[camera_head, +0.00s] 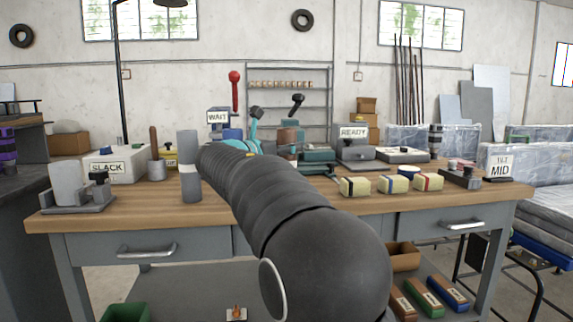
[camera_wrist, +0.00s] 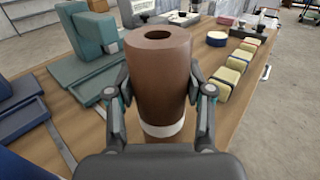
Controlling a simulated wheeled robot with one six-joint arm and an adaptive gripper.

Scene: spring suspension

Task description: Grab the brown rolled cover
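The brown rolled cover (camera_wrist: 158,85) is a thick upright cylinder with a dark hole in its top and a pale band (camera_wrist: 165,129) lower down. It stands in the middle of the wrist view, between the two fingers of my gripper (camera_wrist: 160,88). One finger is close along each side. I cannot tell whether both pads press on it or a thin gap is left. Its base is hidden by my gripper's body.
Teal equipment (camera_wrist: 95,45) stands left of the cover in the wrist view. Several yellowish blocks (camera_wrist: 228,76) line the right side. In the head view a grey roll (camera_head: 190,170) stands left of my arm on the wooden bench (camera_head: 110,205). A READY sign (camera_head: 353,132) stands behind.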

